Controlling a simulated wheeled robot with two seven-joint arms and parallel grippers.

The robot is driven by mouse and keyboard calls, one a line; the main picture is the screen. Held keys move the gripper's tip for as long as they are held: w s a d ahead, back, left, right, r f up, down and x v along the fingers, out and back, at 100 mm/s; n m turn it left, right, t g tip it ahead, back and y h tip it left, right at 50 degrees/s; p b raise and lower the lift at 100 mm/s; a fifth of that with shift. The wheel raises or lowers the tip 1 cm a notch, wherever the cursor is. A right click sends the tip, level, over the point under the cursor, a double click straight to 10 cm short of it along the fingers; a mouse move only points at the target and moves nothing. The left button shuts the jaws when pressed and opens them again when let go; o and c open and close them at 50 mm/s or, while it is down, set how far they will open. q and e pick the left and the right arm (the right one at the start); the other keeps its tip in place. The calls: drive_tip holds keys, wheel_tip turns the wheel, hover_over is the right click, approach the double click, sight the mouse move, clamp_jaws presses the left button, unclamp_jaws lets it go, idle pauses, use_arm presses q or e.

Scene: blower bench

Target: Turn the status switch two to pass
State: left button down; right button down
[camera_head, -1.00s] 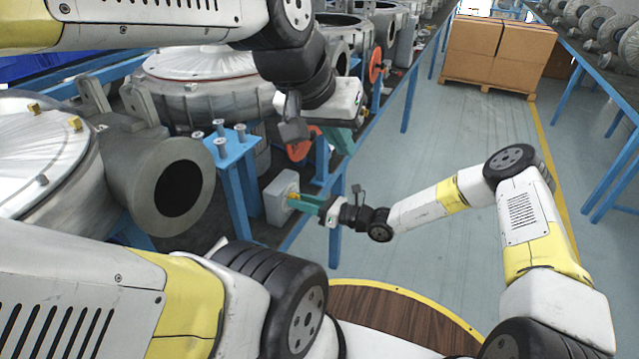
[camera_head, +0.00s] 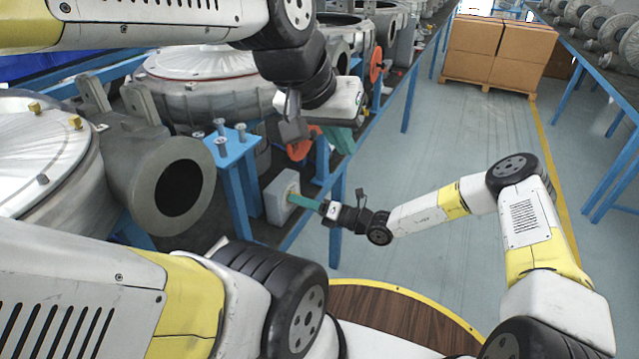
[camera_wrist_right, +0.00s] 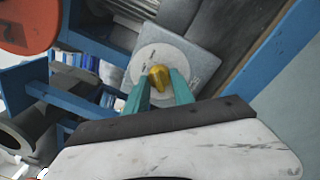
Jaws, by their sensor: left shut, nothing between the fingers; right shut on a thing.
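The status switch is a grey box (camera_head: 279,196) on the blue bench frame, with a round pale dial (camera_wrist_right: 146,58) and a yellow knob (camera_wrist_right: 158,76). My right gripper (camera_head: 293,199) has its green fingers shut on the yellow knob. In the right wrist view the fingers (camera_wrist_right: 160,88) sit on either side of the knob, which points roughly along the fingers' gap. The dial's marks are too small to read. My left gripper (camera_head: 341,141) is shut and empty, above and to the right of the switch, clear of it.
A blue bolt stand (camera_head: 235,150) and a large grey blower housing (camera_head: 165,185) stand left of the switch. An orange-red disc (camera_head: 301,146) is just above it and shows in the wrist view (camera_wrist_right: 28,22). The floor (camera_head: 440,150) to the right is open.

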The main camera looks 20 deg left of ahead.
idle(0.4)
drive_tip(key=c, duration=1.1)
unclamp_jaws()
drive_tip(key=shift+d, duration=0.1)
drive_tip(key=d, duration=0.7)
drive_tip(key=shift+s+d+f, duration=0.1)
drive_tip(key=shift+d+f, duration=0.1)
drive_tip(key=shift+d, duration=0.1)
drive_tip(key=s+d+r+n+t+h, duration=0.2)
drive_tip(key=s+d+r+n+h, duration=0.3)
drive_tip(key=d+r+n, duration=0.4)
drive_tip(key=s+d+r+n+t+h, duration=0.1)
drive_tip(key=s+d+r+n+h, duration=0.5)
drive_tip(key=d+r+n, duration=0.4)
drive_tip(key=s+d+r+n+t+h, duration=0.2)
drive_tip(key=s+d+r+n+h, duration=0.3)
drive_tip(key=d+r+n, duration=0.5)
drive_tip(key=shift+s+d+r+t, duration=0.1)
drive_tip(key=shift+s+d+r, duration=0.2)
drive_tip(key=shift+d+r, duration=0.85)
drive_tip(key=shift+s+d+r+t, duration=0.1)
drive_tip(key=shift+s+d+r, duration=0.35)
drive_tip(key=shift+d, duration=1.2)
drive_tip(key=shift+s+d+r+t, duration=0.1)
drive_tip(key=shift+d+r, duration=0.95)
drive_tip(key=shift+d, duration=0.35)
